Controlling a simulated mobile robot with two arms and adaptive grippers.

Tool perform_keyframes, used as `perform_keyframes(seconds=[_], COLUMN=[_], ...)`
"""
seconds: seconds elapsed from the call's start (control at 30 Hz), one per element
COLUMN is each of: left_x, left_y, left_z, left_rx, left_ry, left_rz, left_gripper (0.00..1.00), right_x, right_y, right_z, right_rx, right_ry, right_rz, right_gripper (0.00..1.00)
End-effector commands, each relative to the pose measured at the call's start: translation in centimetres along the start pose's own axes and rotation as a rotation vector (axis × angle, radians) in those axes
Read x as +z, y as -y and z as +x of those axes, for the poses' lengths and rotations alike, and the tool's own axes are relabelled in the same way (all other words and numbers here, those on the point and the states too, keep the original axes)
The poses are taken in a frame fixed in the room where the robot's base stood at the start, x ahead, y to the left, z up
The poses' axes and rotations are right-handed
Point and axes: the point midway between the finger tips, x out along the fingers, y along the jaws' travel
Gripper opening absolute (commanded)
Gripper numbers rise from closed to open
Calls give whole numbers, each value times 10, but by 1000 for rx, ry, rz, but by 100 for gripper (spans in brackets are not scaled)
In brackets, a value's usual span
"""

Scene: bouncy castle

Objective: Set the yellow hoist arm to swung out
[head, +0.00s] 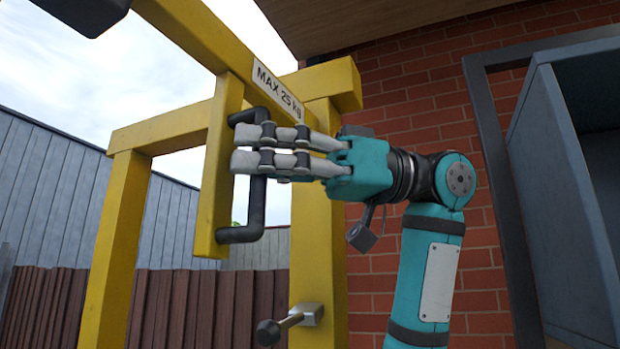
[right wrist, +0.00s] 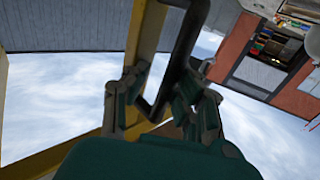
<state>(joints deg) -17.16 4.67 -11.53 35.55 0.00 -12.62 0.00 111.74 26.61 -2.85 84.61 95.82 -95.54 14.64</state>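The yellow hoist arm (head: 200,35) runs from the upper left toward the yellow post (head: 318,220) and carries a "MAX 25 kg" label. A yellow plate (head: 217,165) hangs from it with a dark C-shaped handle (head: 256,205). My right gripper (head: 240,148) comes from the right, its straight fingers crossing the handle's upright bar. In the right wrist view the handle (right wrist: 184,45) runs between the fingers of my right gripper (right wrist: 170,70), with a gap on the left side. The fingers look open around it; firm contact cannot be told. My left gripper is out of view.
A dark-knobbed lever (head: 290,324) sticks out low on the yellow post. A small grey padlock-like thing (head: 362,237) hangs behind my right arm. A brick wall (head: 400,90) is behind, and a blue-grey cabinet (head: 555,210) stands at the right.

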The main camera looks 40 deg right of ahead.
Motion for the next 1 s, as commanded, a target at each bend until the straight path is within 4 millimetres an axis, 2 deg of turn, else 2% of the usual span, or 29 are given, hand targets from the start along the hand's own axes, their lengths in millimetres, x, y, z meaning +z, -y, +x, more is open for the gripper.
perform_keyframes(seconds=[1.0], left_x=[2], left_y=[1], left_z=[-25], left_rx=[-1], left_ry=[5], left_rz=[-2], left_gripper=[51], right_x=[-1], right_y=[-44], right_z=[-62], right_rx=[8], right_ry=[-2], right_rz=[7], right_gripper=[25])
